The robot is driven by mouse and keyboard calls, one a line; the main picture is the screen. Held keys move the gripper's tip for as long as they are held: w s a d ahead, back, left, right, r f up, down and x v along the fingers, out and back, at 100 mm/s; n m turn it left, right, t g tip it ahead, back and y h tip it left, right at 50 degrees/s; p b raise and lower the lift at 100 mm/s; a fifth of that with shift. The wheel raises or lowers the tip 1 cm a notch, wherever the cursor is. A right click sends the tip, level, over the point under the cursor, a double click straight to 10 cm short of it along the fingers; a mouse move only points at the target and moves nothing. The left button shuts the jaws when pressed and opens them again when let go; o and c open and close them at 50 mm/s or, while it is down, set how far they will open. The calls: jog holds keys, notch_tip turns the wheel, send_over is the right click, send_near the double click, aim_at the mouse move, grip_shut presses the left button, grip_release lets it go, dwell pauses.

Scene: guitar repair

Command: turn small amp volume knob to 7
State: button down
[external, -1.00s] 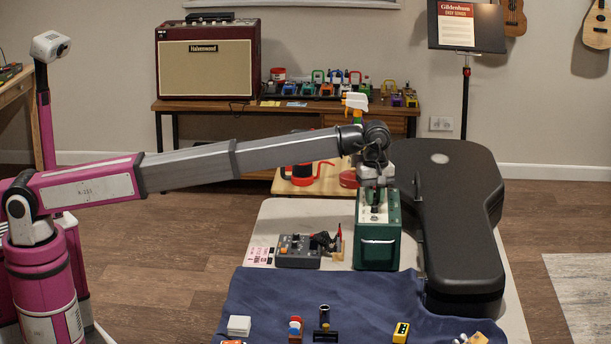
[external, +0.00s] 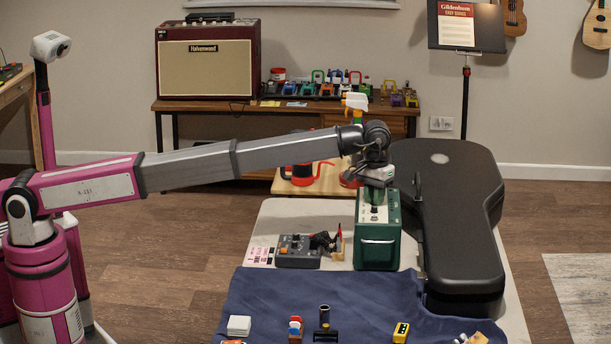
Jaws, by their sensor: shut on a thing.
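The small amp (external: 378,250) is a green box with a pale top panel (external: 374,215), standing on the far part of the light table beside the black guitar case. My gripper (external: 377,194) points down over the amp's top panel, with its fingers shut on what appears to be a knob there. The gripper covers the knob, so its pointer and number marks cannot be read. A smaller dark knob shows on the panel nearer the camera.
The black guitar case (external: 450,220) stands close on the amp's right. A grey box with an orange knob (external: 298,250) and a small soldering-type stand lie to its left. A blue cloth (external: 270,295) with small items covers the front. A spray bottle (external: 355,106) stands behind my wrist.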

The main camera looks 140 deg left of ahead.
jog(key=m, duration=1.3)
jog(key=shift+m, duration=0.4)
dwell(0.3)
jog(key=c, duration=1)
grip_release()
jog(key=shift+c, duration=0.2)
notch_tip(320, 180, up, 11)
jog(key=shift+d+f, duration=0.1)
jog(key=shift+f, duration=0.05)
